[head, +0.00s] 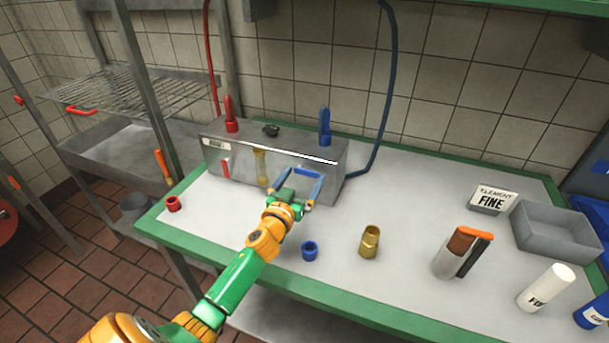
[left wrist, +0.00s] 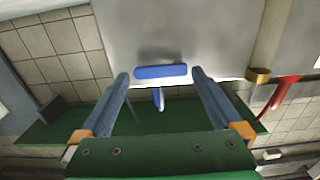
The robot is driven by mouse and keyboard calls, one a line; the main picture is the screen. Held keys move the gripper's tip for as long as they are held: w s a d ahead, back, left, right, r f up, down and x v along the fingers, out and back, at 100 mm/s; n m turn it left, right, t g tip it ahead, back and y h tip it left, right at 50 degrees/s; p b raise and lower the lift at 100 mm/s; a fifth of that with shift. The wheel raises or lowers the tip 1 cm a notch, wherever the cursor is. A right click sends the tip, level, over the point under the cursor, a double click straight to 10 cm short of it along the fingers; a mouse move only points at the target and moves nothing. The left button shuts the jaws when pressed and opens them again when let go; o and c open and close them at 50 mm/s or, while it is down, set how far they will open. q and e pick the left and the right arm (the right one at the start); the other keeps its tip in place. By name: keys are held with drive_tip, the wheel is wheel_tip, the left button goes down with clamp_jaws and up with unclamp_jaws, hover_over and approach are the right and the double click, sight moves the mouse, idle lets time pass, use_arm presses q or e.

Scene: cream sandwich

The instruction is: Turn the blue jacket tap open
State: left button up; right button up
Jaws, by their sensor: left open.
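The grey metal box (head: 215,141) stands at the back of the table. A blue bar-shaped tap handle (head: 307,173) lies horizontal on its front face, towards the right end. My left gripper (head: 300,179) is open in front of it, with one finger towards each end of the bar. In the left wrist view the blue handle (left wrist: 162,71) lies between the fingertips (left wrist: 160,75), with a small gap visible on each side. My right gripper is not in view.
A red upright handle (head: 225,168) and a brass-coloured part (head: 260,166) are on the same front face. Upright red (head: 231,115) and blue (head: 324,127) fittings stand on top. A blue ring (head: 309,251) and a brass fitting (head: 370,242) stand nearby on the table.

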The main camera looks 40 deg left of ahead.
use_arm(q)
drive_tip(key=shift+w+a+f, duration=0.1)
drive_tip(key=shift+w+f, duration=0.05)
drive_tip(key=shift+w, duration=0.25)
drive_tip(key=shift+w+a+f, duration=0.1)
drive_tip(key=shift+w, duration=0.3)
drive_tip(key=shift+s+r, duration=0.1)
drive_tip(key=shift+s, duration=0.1)
drive_tip(key=shift+c, duration=0.9)
drive_tip(key=c, duration=0.9)
